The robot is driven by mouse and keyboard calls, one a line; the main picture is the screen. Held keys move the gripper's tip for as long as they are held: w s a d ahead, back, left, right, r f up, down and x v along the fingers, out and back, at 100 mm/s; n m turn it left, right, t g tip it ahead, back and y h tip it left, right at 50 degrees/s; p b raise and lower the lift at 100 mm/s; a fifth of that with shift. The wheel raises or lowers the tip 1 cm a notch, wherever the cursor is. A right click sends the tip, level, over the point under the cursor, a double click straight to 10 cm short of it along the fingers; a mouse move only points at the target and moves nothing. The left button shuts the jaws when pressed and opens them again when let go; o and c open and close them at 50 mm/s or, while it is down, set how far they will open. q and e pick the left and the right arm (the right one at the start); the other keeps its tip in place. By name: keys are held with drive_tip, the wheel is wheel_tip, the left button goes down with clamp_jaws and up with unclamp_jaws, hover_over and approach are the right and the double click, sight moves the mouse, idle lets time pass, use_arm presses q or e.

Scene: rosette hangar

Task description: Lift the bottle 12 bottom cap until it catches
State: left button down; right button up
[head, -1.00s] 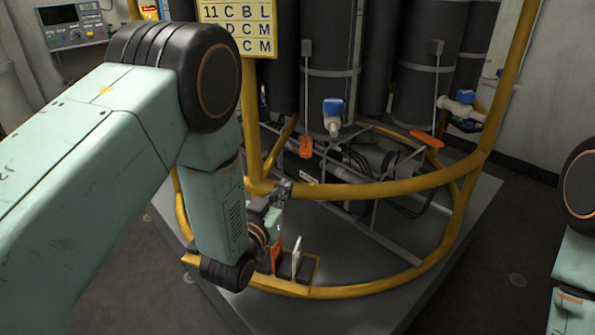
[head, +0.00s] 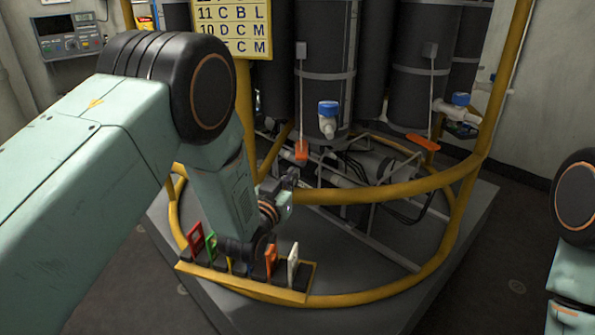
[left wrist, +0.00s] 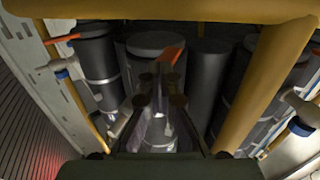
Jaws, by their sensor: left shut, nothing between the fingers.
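Dark grey bottles hang inside the yellow ring frame; I cannot read which is number 12. The middle bottle (head: 326,105) has an orange bottom piece (head: 302,152) hanging on a thin rod beside its blue-and-white valve (head: 328,120). Another orange piece (head: 423,142) sits under the right-hand bottle (head: 425,80). My left gripper (head: 290,178) is shut and empty, below and left of the middle orange piece, near the yellow rail. In the left wrist view the closed fingers (left wrist: 162,75) point toward an orange piece (left wrist: 172,55) just beyond their tips; contact is unclear. My right gripper is out of view.
The yellow rail (head: 390,188) curves around the bottles, close to my left gripper. A yellow rack (head: 285,294) with several coloured cards stands low in front.

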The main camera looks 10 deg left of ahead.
sight(297, 157)
use_arm(q)
drive_tip(key=shift+w+d+b, duration=0.2)
drive_tip(key=shift+w+b, duration=0.7)
drive_tip(key=shift+w, duration=1.25)
drive_tip(key=shift+r, duration=0.2)
drive_tip(key=shift+w+a+r+p, duration=0.1)
drive_tip(key=shift+w+r+p, duration=0.1)
drive_tip(key=shift+r+p, duration=0.65)
drive_tip(key=shift+w+r+p, duration=0.15)
drive_tip(key=shift+r+p, duration=0.2)
drive_tip(key=shift+r, duration=0.85)
drive_tip(key=shift+f, duration=0.15)
drive_tip(key=shift+f+b, duration=0.45)
drive_tip(key=shift+f, duration=0.05)
drive_tip(key=shift+f+b, duration=0.35)
drive_tip(key=shift+f, duration=0.5)
drive_tip(key=shift+s+f+b, duration=0.25)
drive_tip(key=shift+f+b, duration=0.05)
drive_tip(key=shift+f, duration=0.25)
